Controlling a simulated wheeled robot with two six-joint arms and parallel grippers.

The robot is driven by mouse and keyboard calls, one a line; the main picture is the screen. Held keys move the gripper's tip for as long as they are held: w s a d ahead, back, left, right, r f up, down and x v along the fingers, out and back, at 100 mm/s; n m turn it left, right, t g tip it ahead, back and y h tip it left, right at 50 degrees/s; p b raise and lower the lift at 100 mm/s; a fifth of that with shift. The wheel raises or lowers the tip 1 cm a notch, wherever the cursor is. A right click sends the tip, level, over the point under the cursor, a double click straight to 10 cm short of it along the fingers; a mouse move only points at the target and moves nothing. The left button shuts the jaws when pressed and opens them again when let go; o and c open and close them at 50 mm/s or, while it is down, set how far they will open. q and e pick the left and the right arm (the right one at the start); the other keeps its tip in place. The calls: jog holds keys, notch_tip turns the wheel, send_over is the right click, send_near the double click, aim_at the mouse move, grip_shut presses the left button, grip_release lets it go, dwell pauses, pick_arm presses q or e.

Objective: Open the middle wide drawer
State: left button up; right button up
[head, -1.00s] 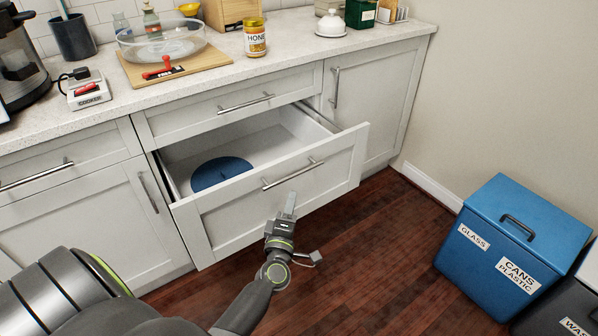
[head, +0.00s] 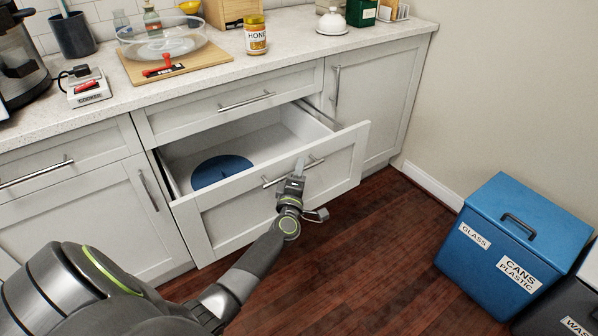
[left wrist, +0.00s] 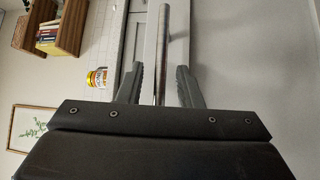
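The middle wide drawer (head: 228,215) is pulled well out of the white cabinet, its inside showing. A blue round plate-like thing (head: 220,171) lies in it. The drawer's metal bar handle (head: 316,163) runs across its front. My left gripper (head: 298,168) is at the handle, partly covering it in the head view. In the left wrist view, the handle bar (left wrist: 163,50) passes between the two spread fingers (left wrist: 160,85), with gaps seen on both sides. My right gripper is not in view.
A shallower drawer (head: 180,119) above is shut. The counter (head: 285,60) holds a honey jar (head: 255,36) and a glass bowl (head: 160,42). A blue recycling bin (head: 510,245) stands at the right. The wooden floor (head: 370,245) before the drawer is clear.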

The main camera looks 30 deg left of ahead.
pick_arm(q)
grip_shut()
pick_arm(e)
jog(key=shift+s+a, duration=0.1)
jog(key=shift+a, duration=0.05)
